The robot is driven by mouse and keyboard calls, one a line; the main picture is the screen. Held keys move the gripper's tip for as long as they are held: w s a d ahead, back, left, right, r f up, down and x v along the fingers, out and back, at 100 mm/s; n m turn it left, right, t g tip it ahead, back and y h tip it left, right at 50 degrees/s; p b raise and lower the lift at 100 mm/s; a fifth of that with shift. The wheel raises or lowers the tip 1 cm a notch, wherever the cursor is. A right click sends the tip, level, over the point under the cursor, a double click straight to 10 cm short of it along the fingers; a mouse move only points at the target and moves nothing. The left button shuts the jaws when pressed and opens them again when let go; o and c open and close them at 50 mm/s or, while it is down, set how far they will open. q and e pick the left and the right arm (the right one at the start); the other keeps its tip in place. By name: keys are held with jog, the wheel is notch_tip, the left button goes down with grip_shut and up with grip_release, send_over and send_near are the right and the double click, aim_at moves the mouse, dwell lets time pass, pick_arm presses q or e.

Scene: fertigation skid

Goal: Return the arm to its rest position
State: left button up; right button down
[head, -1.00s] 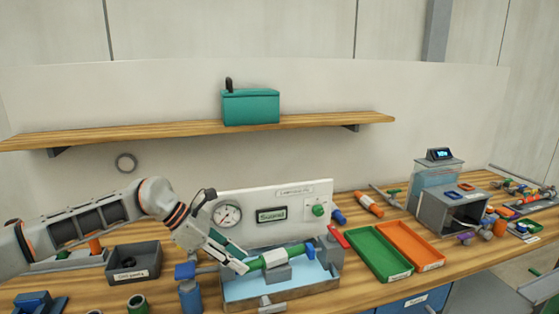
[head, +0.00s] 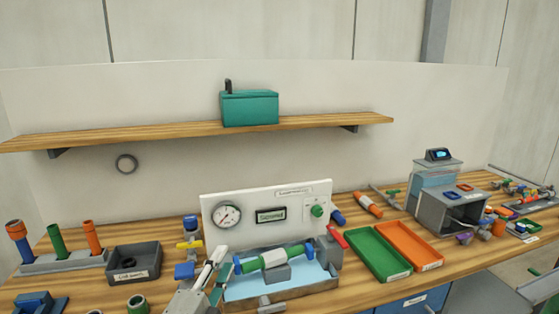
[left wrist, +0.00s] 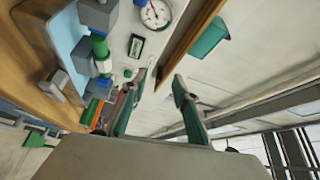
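My left gripper (head: 217,265) shows at the bottom of the head view, in front of the left end of the test tray. In the left wrist view its two fingers (left wrist: 160,85) stand apart with nothing between them. The rest of the left arm is mostly below the picture edge. A green and white cylinder with blue ends (head: 274,258) lies across a grey block in the shallow light-blue tray (head: 300,284). It also shows in the left wrist view (left wrist: 99,47), apart from the fingers. My right gripper is not in view.
A white panel with a gauge (head: 228,215) stands behind the tray. A dark bin (head: 134,262) and a rack of upright tubes (head: 62,263) are at left. Green (head: 378,253) and orange (head: 411,246) trays lie at right. A shelf (head: 180,130) holds a teal box (head: 250,108).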

pick_arm(q)
jog(key=s+a+f+n+g+y, duration=0.7)
jog(key=s+a+f, duration=0.4)
jog(key=a+f, duration=0.35)
jog(key=s+a+f+n+g+y, duration=0.1)
jog(key=s+a+f+n+g, duration=0.2)
jog(key=s, duration=0.4)
jog(key=s+a+f+n+g+y, duration=0.1)
jog(key=s+a+f, duration=0.3)
jog(key=s+a, duration=0.25)
jog(key=d+f+n+t+h, duration=0.3)
jog(key=d+f+h, duration=0.4)
jog(key=d+f, duration=0.8)
jog(key=shift+w+d, duration=0.3)
jog(key=shift+d, duration=0.05)
